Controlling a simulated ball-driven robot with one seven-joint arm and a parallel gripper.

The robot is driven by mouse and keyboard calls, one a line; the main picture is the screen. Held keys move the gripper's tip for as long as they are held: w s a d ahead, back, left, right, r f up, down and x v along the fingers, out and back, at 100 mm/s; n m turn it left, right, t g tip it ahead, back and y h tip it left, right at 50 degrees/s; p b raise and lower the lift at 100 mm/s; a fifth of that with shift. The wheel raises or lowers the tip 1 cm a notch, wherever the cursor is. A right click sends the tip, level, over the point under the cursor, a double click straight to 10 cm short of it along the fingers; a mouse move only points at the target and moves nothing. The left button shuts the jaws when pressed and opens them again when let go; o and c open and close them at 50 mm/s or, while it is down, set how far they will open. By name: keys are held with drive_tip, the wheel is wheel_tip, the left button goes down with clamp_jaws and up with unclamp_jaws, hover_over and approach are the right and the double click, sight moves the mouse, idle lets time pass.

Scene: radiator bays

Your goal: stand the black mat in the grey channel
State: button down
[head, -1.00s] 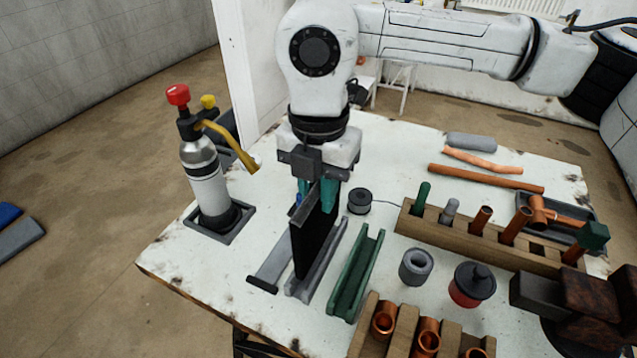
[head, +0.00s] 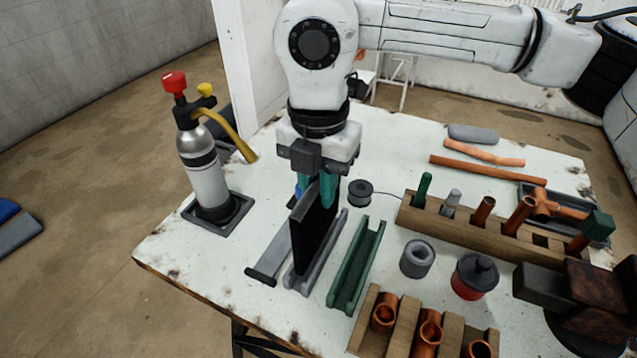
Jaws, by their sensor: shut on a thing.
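The black mat (head: 311,238) is a flat slab standing upright on edge, with a grey strip along its top. My gripper (head: 315,192), with teal fingers, is shut on its upper part. The grey channel (head: 307,277) lies on the table under the mat, running from the front toward the gripper. The mat's lower edge is at the channel, between its walls as far as I can see. Whether it touches the channel floor is hidden.
A green channel (head: 356,268) lies just right of the grey one, and a grey bar (head: 266,270) just left. A torch cylinder (head: 203,170) stands at the left. A wooden rack (head: 420,215), grey ring (head: 417,259) and red-black pot (head: 474,277) are to the right.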

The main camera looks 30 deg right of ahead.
drive_tip(key=shift+f, duration=0.3)
drive_tip(key=shift+f+b, duration=1.25)
drive_tip(key=shift+f, duration=0.15)
drive_tip(key=c, duration=0.9)
unclamp_jaws()
drive_tip(key=shift+r, duration=0.1)
drive_tip(key=shift+r+p, duration=1.8)
drive_tip(key=shift+r, duration=1.65)
